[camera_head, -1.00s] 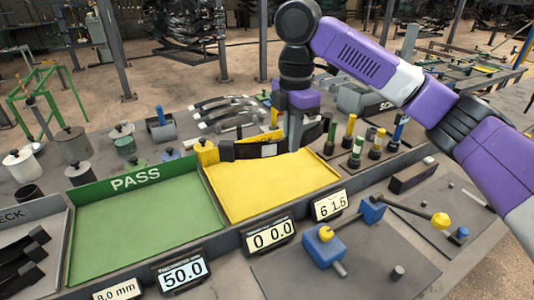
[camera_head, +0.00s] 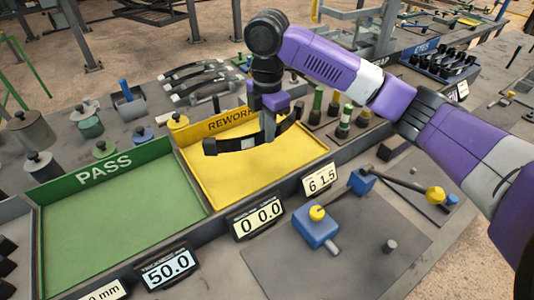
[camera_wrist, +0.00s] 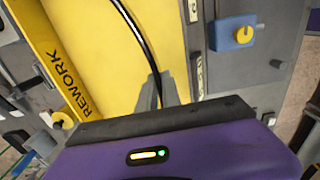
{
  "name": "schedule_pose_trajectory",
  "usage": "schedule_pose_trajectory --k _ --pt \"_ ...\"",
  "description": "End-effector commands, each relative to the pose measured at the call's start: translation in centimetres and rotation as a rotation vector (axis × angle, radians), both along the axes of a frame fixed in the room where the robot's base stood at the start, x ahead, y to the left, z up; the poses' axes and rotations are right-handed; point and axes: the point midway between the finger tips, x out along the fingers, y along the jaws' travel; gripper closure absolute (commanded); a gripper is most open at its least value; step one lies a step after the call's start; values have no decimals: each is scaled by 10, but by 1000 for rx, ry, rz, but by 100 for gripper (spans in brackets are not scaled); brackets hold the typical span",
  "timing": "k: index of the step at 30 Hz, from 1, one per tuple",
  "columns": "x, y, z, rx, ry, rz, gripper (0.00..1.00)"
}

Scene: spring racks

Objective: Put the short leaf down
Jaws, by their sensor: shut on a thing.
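My gripper (camera_head: 268,134) points down over the yellow REWORK tray (camera_head: 215,187) and is shut on a dark curved leaf (camera_head: 225,147) with a pale label. In the head view the leaf spans the back half of the tray, its left end low and its right end higher. In the wrist view the leaf (camera_wrist: 132,28) runs from between the fingertips (camera_wrist: 161,92) across the yellow floor (camera_wrist: 90,25). I cannot tell whether the leaf touches the tray.
The green PASS tray (camera_head: 60,240) on the left is empty. More leaves (camera_head: 205,90) lie on a rack behind the yellow tray. Several coloured-top posts (camera_head: 343,125) stand right of it. Displays (camera_head: 257,218) line the front, with a blue fixture (camera_head: 316,228) before them.

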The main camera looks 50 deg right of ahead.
Motion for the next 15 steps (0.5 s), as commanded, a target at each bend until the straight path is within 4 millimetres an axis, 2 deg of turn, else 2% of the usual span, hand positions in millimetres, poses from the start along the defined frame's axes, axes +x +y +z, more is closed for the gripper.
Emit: schedule_pose_trajectory --k 6,15 --pt "0 -1 -34 -1 -2 0 100" --pt "0 -1 -51 -1 -2 -1 100"
